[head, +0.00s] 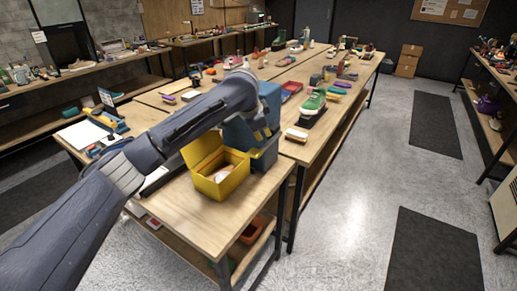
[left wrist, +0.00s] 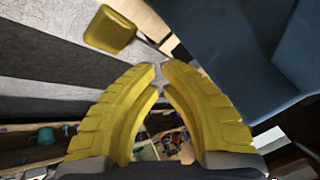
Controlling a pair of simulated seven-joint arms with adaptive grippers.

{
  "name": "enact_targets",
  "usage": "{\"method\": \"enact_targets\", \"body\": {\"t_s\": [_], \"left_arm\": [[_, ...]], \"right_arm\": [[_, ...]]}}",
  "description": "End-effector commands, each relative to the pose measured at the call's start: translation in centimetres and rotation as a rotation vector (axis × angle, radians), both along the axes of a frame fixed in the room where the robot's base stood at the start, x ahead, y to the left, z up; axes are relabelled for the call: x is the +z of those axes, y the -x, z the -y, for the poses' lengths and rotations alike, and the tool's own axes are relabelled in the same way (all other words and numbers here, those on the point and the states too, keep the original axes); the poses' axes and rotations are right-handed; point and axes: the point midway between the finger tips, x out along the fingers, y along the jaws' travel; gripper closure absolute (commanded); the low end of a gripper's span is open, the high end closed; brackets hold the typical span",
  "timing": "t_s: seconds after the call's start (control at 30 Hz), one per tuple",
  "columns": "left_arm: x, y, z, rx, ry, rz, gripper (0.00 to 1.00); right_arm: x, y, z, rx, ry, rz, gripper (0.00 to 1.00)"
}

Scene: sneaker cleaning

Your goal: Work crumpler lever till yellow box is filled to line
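The yellow box (head: 222,184) stands on the near end of the wooden table with its lid raised. Something pale lies inside it; I cannot make out a fill line or the level. The blue crumpler (head: 270,100) stands right behind the box, partly covered by my left arm. Its blue side also fills the right of the left wrist view (left wrist: 235,45). I cannot pick out the lever. My left gripper (head: 262,136) is down beside the crumpler. In the left wrist view its yellow fingers (left wrist: 160,68) curve together, tips almost meeting, with nothing seen between them. My right gripper is not in view.
A green and white sneaker (head: 312,103) and a wood-backed brush (head: 296,135) lie right of the crumpler. The table (head: 230,222) is bare in front of the yellow box. Shelves line the left wall. Dark mats (head: 432,250) lie on the open floor at right.

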Motion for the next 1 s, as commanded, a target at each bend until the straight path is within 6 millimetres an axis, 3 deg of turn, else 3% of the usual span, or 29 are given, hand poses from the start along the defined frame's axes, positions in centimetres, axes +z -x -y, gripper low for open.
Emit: {"method": "enact_targets", "body": {"t_s": [0.3, 1.0], "left_arm": [[-1.5, 0.1, 0.0, 0.000, -0.001, -0.001, 1.00], [-1.6, 0.1, 0.0, 0.000, 0.000, -0.001, 1.00]], "right_arm": [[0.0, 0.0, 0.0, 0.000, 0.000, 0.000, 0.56], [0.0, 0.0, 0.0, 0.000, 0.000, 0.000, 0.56]]}}
